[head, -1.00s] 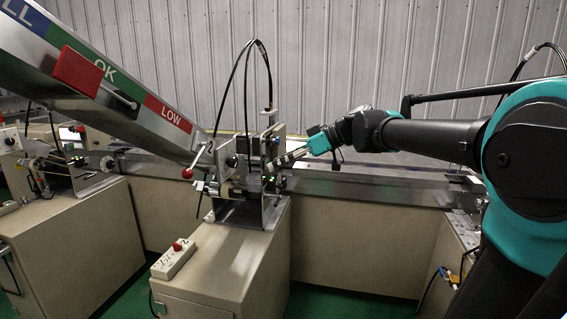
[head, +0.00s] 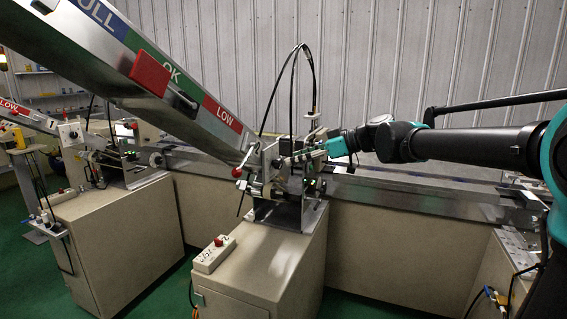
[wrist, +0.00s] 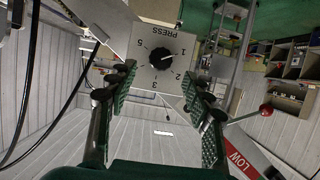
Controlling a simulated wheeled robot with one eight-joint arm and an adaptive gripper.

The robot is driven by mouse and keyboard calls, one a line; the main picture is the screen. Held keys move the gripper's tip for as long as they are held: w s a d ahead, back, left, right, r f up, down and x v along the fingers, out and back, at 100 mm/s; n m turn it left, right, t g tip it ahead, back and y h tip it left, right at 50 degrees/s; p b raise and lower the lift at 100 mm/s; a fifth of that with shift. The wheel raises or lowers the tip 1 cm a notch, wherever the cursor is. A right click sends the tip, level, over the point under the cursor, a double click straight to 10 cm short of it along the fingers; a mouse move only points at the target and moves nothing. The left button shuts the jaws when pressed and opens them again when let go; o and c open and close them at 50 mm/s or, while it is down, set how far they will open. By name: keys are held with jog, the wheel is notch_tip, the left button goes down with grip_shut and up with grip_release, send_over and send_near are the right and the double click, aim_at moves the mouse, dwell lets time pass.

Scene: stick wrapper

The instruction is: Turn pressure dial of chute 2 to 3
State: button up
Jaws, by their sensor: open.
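The pressure dial (wrist: 162,57) is a black round knob on a pale plate (wrist: 143,38) marked PRESS, with numbers around it, in the upper middle of the wrist view. Its pointer mark appears to be near the 1. The plate appears upside down. My gripper (wrist: 160,80) is open, with one green-padded finger on each side of the dial's lower part in the picture. I cannot tell whether the fingers touch it. In the head view my gripper (head: 320,150) is at the right side of the chute 2 machine (head: 268,165). The dial face is not clear there.
The long sloping chute (head: 185,92) with OK and LOW labels comes down from the upper left to the machine. A red-ball lever (wrist: 266,109) stands right of my fingers. A cabinet (head: 262,262) carries the machine and a button box (head: 213,254). Black hoses arch above.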

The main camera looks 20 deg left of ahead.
aim_at(281, 162)
jog(key=shift+x, duration=2.7)
jog(key=shift+c, duration=0.4)
jog(key=c, duration=1.1)
jog(key=m+g+y, duration=0.2)
jog(key=m, duration=0.4)
jog(key=f+m+g+y, duration=0.1)
jog(key=m+g, duration=0.1)
jog(key=m, duration=0.5)
jog(key=m+g+y, duration=0.2)
jog(key=m, duration=0.4)
jog(key=shift+w+f+g+y, duration=0.25)
jog(key=shift+w+g+y, duration=0.05)
jog(key=shift+w, duration=0.1)
jog(key=shift+m, duration=0.4)
